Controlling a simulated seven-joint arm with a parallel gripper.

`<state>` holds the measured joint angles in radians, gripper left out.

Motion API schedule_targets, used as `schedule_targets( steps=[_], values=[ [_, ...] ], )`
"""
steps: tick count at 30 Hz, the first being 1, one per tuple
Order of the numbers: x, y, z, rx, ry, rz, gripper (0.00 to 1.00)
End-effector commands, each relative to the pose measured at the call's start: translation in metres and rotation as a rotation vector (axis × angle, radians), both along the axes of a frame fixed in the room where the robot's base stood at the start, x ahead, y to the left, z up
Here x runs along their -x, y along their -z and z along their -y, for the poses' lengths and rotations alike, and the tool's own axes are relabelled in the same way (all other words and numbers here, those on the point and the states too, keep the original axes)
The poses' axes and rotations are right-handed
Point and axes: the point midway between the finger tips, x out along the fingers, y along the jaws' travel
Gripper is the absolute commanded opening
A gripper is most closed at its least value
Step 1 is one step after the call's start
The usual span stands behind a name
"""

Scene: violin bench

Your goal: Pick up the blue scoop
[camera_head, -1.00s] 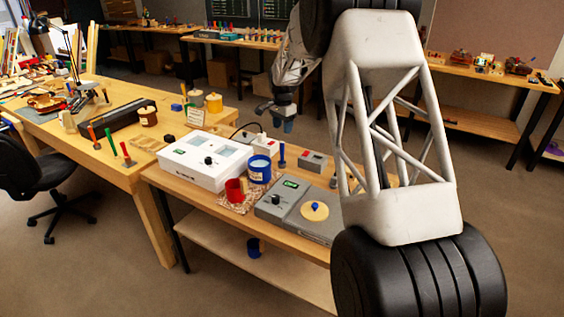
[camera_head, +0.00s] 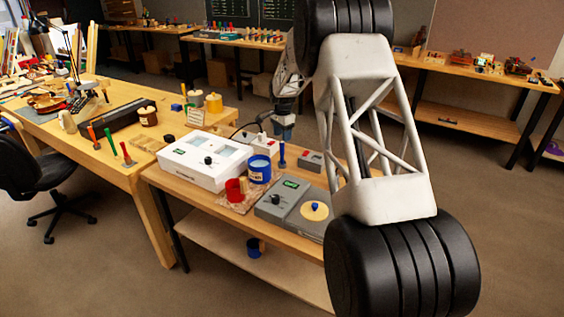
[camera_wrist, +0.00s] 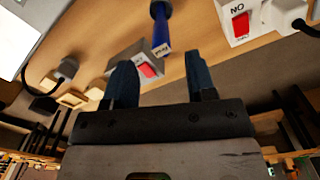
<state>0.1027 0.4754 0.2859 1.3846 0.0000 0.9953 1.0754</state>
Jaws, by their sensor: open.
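An upright blue handle (camera_head: 282,156) with a dark foot stands on the bench; I take it to be the blue scoop, though no bowl shows clearly. In the wrist view its labelled blue end (camera_wrist: 161,35) points toward me, just beyond my fingertips and laterally between them. My gripper (camera_head: 284,135) is directly above the handle in the head view, pointing down. In the wrist view my gripper (camera_wrist: 160,60) has its two blue fingers apart with nothing between them.
A white instrument box (camera_head: 193,172), a blue labelled jar (camera_head: 260,170), a red cup (camera_head: 235,190) and a grey scale (camera_head: 282,200) stand close by. White and grey boxes with red switches flank the handle; one is this grey box (camera_head: 311,161). A blue cup (camera_head: 253,246) is on the lower shelf.

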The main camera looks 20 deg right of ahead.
Motion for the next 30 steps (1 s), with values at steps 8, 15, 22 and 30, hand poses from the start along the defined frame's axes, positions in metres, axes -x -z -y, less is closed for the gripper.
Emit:
schedule_targets(
  steps=[8, 15, 22, 30],
  values=[
    [0.0, 0.012, 0.0, 0.0, 0.0, 0.0, 0.51],
    [0.0, 0.013, 0.0, 0.0, 0.0, 0.0, 0.51],
    [0.0, 0.028, -0.001, 0.0, 0.0, -0.002, 0.51],
    [-0.001, 0.057, -0.001, -0.001, 0.0, -0.001, 0.51]
  ],
)
